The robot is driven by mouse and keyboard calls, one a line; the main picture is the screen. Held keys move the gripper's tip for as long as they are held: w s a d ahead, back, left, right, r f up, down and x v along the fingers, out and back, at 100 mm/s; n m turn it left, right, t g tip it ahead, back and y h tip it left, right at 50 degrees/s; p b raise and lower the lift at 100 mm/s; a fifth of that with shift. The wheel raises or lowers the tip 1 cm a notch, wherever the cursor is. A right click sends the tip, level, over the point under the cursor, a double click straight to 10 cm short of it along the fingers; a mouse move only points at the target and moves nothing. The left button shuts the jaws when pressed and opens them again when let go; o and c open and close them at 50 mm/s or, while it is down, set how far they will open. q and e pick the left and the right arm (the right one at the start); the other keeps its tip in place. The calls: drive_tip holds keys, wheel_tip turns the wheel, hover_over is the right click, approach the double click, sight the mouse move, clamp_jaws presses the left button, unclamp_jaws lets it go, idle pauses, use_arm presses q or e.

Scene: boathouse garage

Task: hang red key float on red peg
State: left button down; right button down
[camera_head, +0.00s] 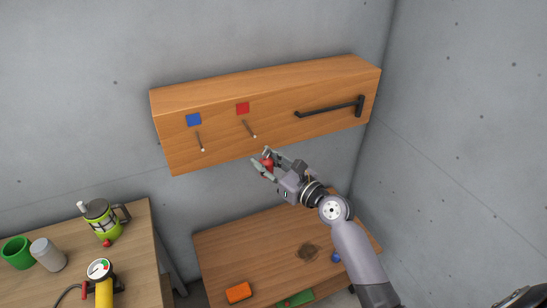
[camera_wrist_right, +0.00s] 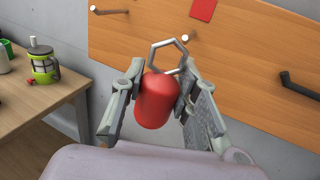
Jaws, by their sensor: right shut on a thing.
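The red key float (camera_head: 267,163) is held in my right gripper (camera_head: 268,167), below the wooden wall board. In the right wrist view the red float (camera_wrist_right: 156,100) sits between the fingers of my right gripper (camera_wrist_right: 160,95), with a pale hexagonal ring (camera_wrist_right: 153,53) at its top. The red peg (camera_head: 249,128) sticks out under the red square (camera_head: 243,108), above the gripper and slightly left. The ring is apart from the peg (camera_wrist_right: 187,37) in the head view. My left gripper is not in view.
The wooden board (camera_head: 285,90) also bears a blue square (camera_head: 193,120) with a peg (camera_head: 200,141) and a black handle (camera_head: 330,107).

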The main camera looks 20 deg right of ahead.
drive_tip(key=shift+a+r, duration=0.1)
drive_tip(key=shift+r, duration=0.25)
drive_tip(key=shift+r+p, duration=0.1)
drive_tip(key=shift+p, duration=0.35)
drive_tip(key=shift+w, duration=0.2)
drive_tip(key=w+f+b, duration=0.2)
drive_tip(key=w, duration=0.8)
drive_tip(key=shift+a+b, duration=0.15)
drive_tip(key=shift+b, duration=0.15)
idle(0.5)
